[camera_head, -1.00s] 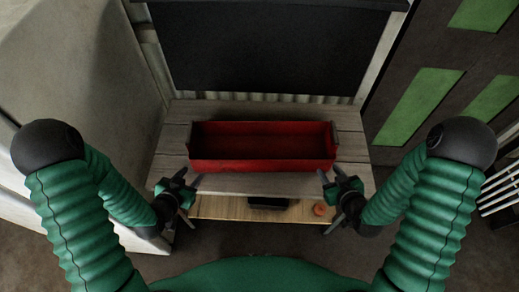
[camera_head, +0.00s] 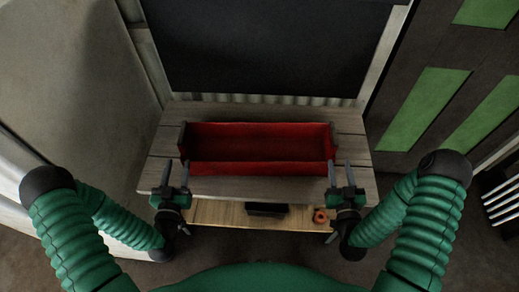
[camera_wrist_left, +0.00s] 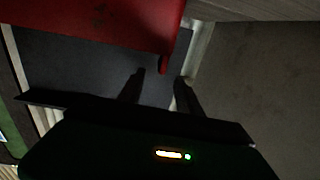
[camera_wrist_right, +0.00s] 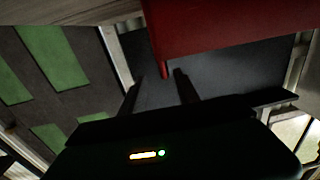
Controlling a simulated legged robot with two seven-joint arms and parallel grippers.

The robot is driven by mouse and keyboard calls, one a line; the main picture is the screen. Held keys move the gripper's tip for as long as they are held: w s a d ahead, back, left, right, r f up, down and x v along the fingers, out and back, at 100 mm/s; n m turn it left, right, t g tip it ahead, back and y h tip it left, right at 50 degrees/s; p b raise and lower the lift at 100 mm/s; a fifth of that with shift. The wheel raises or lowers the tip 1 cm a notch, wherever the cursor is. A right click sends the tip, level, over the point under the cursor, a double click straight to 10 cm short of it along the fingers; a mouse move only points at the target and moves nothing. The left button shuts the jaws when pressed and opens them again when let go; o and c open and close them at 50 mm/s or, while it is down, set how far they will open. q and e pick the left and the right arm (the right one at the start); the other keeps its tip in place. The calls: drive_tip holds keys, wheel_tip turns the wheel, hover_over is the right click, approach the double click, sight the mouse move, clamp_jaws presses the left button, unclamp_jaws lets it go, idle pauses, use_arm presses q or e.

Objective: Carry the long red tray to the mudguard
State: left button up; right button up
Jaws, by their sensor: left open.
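The long red tray (camera_head: 258,168) lies crosswise on the grey wooden bench top (camera_head: 258,187). My left gripper (camera_head: 177,172) is open at the tray's near left corner, its fingers pointing forward. My right gripper (camera_head: 339,170) is open in the same way at the near right corner. In the left wrist view the tray (camera_wrist_left: 110,22) hangs above, and its end edge lines up with the gap between the fingers (camera_wrist_left: 159,77). The right wrist view shows the tray (camera_wrist_right: 215,30) and fingers (camera_wrist_right: 158,75) likewise. Contact cannot be told. I cannot make out the mudguard.
A lower wooden shelf (camera_head: 225,213) holds a black box (camera_head: 267,209) and a small orange ring-like item (camera_head: 320,216). A dark panel (camera_head: 275,50) stands behind the bench. A pale wall (camera_head: 70,80) is at left, and green-panelled dark boards (camera_head: 425,105) at right.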

sight(183, 136)
use_arm(q)
drive_tip(key=w, duration=0.3)
drive_tip(key=w+a, duration=0.1)
drive_tip(key=w, duration=0.1)
drive_tip(key=shift+w, duration=0.15)
use_arm(e)
drive_tip(key=w, duration=0.5)
drive_tip(key=shift+w+a+r, duration=0.2)
drive_tip(key=shift+a, duration=0.2)
use_arm(q)
drive_tip(key=w, duration=0.4)
drive_tip(key=w+d, duration=0.1)
drive_tip(key=w, duration=0.1)
drive_tip(key=shift+w, duration=0.3)
use_arm(e)
drive_tip(key=w, duration=0.6)
drive_tip(key=shift+w+d+f, duration=0.15)
drive_tip(key=shift+w+d, duration=0.1)
drive_tip(key=shift+d, duration=0.1)
use_arm(q)
drive_tip(key=shift+w+a, duration=0.1)
drive_tip(key=shift+w, duration=0.1)
use_arm(e)
drive_tip(key=shift+w, duration=0.2)
use_arm(q)
drive_tip(key=shift+a, duration=0.1)
use_arm(e)
drive_tip(key=shift+a, duration=0.15)
